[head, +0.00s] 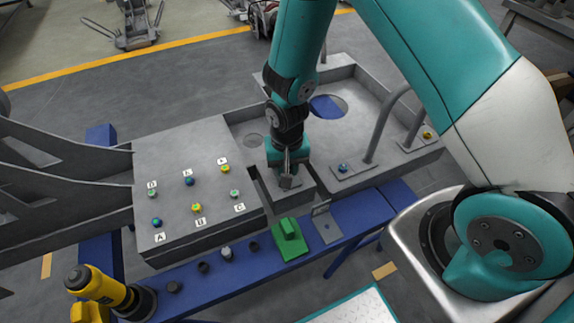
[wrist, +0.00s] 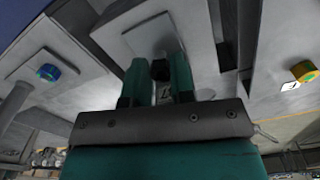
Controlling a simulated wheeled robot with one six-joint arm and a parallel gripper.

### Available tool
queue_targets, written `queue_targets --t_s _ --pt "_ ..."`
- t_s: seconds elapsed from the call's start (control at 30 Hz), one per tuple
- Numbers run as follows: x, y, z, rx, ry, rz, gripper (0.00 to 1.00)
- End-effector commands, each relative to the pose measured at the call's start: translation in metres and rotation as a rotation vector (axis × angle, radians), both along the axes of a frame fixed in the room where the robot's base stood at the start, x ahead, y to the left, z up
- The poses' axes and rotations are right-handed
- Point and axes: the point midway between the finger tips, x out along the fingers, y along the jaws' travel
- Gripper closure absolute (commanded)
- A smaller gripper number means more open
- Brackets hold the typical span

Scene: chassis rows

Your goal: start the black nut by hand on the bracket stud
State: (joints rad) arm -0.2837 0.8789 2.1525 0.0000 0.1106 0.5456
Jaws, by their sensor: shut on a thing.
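My gripper (head: 287,178) points down at the grey bracket area between the panel and the tray of the chassis. In the wrist view my gripper (wrist: 158,78) has its two teal fingers closed on a small black nut (wrist: 160,70). The nut sits between the fingertips, over a light grey plate (wrist: 148,32). The stud itself is hidden behind the nut and fingers, so I cannot tell whether the nut touches it.
A blue nut (head: 343,167) sits near the grey handle bar (head: 372,130). Labelled studs with coloured nuts (head: 197,207) cover the left panel.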

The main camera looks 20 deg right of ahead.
Motion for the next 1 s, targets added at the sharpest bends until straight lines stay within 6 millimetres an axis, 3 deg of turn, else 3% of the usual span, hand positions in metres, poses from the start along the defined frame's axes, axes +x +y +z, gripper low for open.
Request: queue_targets --t_s 1.0 --pt "0.0003 0.0004 -0.0093 0.001 -0.001 -0.05 0.94"
